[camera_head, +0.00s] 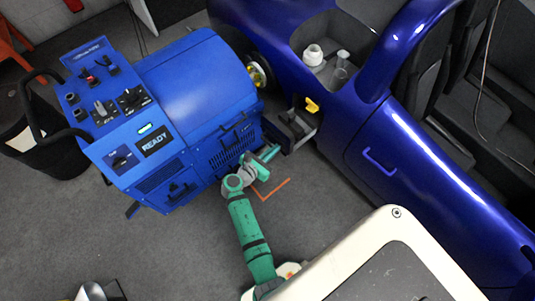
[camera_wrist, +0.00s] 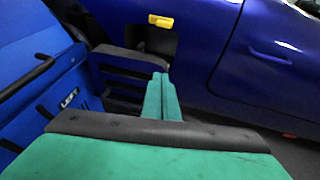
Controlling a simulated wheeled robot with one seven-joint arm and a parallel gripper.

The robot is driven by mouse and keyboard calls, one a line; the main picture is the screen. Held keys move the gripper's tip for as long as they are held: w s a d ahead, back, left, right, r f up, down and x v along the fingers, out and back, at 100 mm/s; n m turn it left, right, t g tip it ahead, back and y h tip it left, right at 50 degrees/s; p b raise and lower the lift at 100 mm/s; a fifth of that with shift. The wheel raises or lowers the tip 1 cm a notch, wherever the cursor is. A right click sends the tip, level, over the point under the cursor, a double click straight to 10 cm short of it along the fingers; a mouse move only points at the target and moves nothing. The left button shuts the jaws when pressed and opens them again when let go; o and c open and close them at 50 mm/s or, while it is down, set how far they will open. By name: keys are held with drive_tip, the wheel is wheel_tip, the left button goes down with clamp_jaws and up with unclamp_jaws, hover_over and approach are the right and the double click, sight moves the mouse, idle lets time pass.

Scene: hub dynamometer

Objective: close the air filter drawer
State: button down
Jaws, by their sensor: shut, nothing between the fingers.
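A dark grey open-topped drawer (camera_head: 291,125), which I take to be the air filter drawer, sticks out by a dark opening in the blue car's side. It also shows in the wrist view (camera_wrist: 130,62), with dark slots below its rim. My green gripper (camera_head: 271,152) is shut and empty, just in front of the drawer at its near side. In the wrist view the fingertips (camera_wrist: 160,78) lie together beside the drawer's right end. I cannot tell whether they touch it. The drawer's inside is mostly hidden.
A yellow handle (camera_head: 312,104) sits above the drawer at the opening. The blue dynamometer cabinet (camera_head: 195,85) with a READY display stands close on the left. The blue car (camera_head: 400,150) fills the right. An orange floor mark (camera_head: 272,194) lies below my gripper on clear grey floor.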

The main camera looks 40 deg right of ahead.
sight(289, 136)
drive_tip(key=x, duration=0.8)
drive_tip(key=shift+w+d, duration=0.1)
drive_tip(key=shift+d, duration=0.1)
